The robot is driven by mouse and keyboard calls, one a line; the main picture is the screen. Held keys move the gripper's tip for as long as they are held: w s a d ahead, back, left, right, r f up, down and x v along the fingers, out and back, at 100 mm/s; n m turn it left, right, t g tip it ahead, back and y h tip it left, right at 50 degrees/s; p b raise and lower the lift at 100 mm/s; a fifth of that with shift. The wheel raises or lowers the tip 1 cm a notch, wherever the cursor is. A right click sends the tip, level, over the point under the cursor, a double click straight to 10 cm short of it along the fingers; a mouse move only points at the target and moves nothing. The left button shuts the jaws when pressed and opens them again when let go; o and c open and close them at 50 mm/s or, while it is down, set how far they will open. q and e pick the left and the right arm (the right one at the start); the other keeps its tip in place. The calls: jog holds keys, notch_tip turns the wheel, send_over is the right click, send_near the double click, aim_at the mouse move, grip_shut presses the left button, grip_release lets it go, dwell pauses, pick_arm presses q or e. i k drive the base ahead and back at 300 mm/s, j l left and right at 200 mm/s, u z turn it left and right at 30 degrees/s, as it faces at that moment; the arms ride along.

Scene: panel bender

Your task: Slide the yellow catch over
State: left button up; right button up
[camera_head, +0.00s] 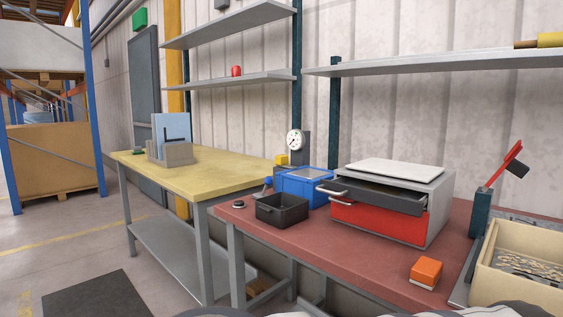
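A small yellow block (281,160) shows behind the blue box, beside the dial gauge (295,141) at the far left end of the red-topped bench (300,245). It is small in the picture, and I cannot tell whether it is the yellow catch. The blue box (302,187) has a lid with a lighter top and stands just in front of it. Neither of my grippers is in the head view. Pale rounded shapes at the bottom edge seem to be parts of me.
On the red bench are a black bin (281,211), a drawer cabinet (385,211) with its upper drawer pulled out, an orange block (426,272) and a wooden tray (520,292) by a red-tipped lever (507,160). The bench front middle is clear. A yellow-topped table (215,176) stands left.

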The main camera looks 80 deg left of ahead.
aim_at(282, 160)
jog(key=u, duration=2.6)
